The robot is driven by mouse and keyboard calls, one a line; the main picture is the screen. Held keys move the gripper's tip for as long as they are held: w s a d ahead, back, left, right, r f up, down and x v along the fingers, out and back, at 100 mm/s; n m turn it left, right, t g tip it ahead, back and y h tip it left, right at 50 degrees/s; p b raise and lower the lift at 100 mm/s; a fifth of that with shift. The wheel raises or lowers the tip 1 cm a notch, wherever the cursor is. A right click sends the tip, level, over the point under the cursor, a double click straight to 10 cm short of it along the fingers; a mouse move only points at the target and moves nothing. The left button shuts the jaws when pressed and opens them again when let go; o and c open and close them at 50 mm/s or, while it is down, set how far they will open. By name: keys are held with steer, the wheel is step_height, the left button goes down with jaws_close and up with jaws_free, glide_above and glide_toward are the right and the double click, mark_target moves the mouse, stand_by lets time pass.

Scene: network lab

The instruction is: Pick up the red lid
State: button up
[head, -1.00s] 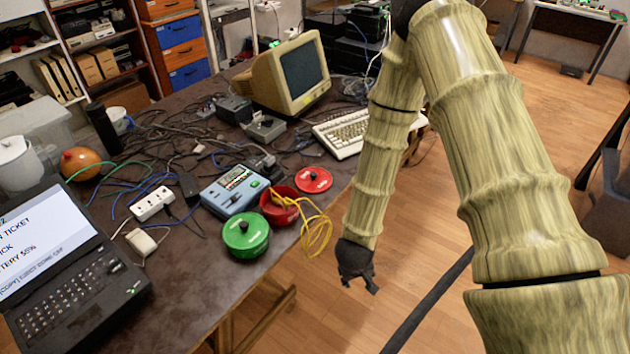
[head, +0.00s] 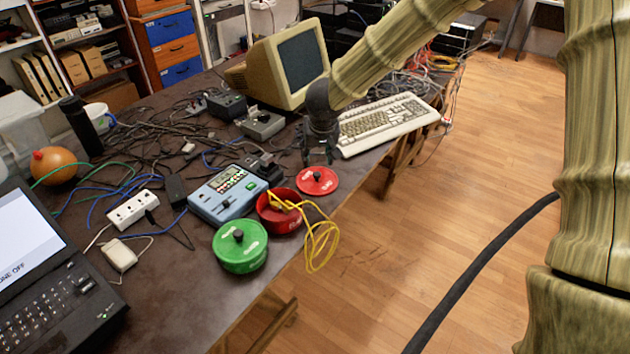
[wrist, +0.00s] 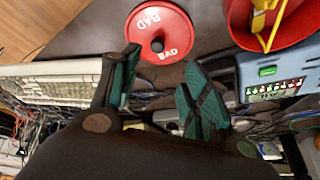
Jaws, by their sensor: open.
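The red lid (head: 317,181) lies flat on the dark table near its right edge, beside the red pot. In the wrist view the lid (wrist: 160,33) shows the word BAD and a dark knob at its middle. My gripper (head: 318,160) is open and empty, just behind and above the lid in the head view. In the wrist view its two teal-padded fingers (wrist: 157,80) are spread apart, with the lid beyond their tips. The fingers do not appear to touch the lid.
A red pot (head: 279,212) with yellow cable hanging over the table edge stands left of the lid. A green lidded pot (head: 240,247), a blue meter (head: 228,194) and a keyboard (head: 385,122) are close by. Cables clutter the table (head: 178,285) behind.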

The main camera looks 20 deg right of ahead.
glide_above(317, 174)
steer(key=s, duration=0.2)
step_height(317, 174, down, 4)
steer(key=shift+s+a+f+b, duration=0.15)
steer(key=shift+f+b, duration=0.1)
steer(key=shift+b, duration=0.15)
steer(key=shift+b+x, duration=0.75)
steer(key=shift+x, duration=2.05)
steer(key=shift+s, duration=0.1)
steer(key=c, duration=1)
